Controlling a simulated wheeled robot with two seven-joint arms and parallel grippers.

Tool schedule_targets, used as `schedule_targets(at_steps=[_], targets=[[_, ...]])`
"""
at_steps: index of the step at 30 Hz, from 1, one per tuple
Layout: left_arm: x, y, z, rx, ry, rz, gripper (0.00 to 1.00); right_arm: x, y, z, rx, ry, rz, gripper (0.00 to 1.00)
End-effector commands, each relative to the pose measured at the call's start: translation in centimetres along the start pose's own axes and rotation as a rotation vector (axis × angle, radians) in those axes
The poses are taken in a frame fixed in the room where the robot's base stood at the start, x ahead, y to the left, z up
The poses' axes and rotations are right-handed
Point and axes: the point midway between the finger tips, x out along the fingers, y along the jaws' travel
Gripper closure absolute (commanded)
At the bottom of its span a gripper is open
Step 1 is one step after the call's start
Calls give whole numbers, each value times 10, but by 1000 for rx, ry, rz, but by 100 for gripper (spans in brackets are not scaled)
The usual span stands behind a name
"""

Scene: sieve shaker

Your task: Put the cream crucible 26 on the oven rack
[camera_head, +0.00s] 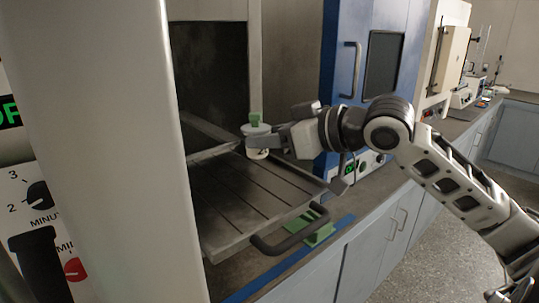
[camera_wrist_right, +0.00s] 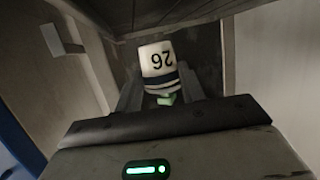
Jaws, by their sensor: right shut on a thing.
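The cream crucible 26 (camera_head: 258,154) is in my right gripper (camera_head: 258,136), with a pale disc-like top and a green knob above the fingers. In the right wrist view the crucible (camera_wrist_right: 157,60) shows its number 26 upside down, with a dark band and green knob below it in the picture. My right gripper (camera_wrist_right: 165,98) is shut on it. The oven rack (camera_head: 240,205) is a grey grooved tray that sticks out of the oven. The crucible is over the rack's back right part in the head view; I cannot tell whether it touches. My left gripper is not in view.
A dark curved handle (camera_head: 290,240) stands at the rack's front. Green pieces (camera_head: 318,234) lie below it on the bench. A blue cabinet (camera_head: 345,60) stands close to the right, behind my arm. A large pale panel (camera_head: 115,150) fills the left. The rack surface looks bare.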

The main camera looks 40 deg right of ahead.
Motion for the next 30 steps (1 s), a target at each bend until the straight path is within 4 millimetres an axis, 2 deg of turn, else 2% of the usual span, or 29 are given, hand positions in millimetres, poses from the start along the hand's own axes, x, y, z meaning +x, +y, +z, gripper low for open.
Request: schedule_targets(at_steps=[3, 6, 18, 19, 21, 30], targets=[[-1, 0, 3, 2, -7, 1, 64, 6, -1, 20, 6, -3, -3, 84], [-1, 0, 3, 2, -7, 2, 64, 8, -1, 28, 3, -2, -1, 84], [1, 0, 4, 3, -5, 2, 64, 10, -1, 32, 1, 0, -1, 84], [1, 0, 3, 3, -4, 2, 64, 10, -1, 32, 1, -1, -1, 52], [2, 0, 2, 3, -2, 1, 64, 10, -1, 31, 1, -1, -1, 38], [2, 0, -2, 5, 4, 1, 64, 9, -1, 29, 0, -1, 0, 38]])
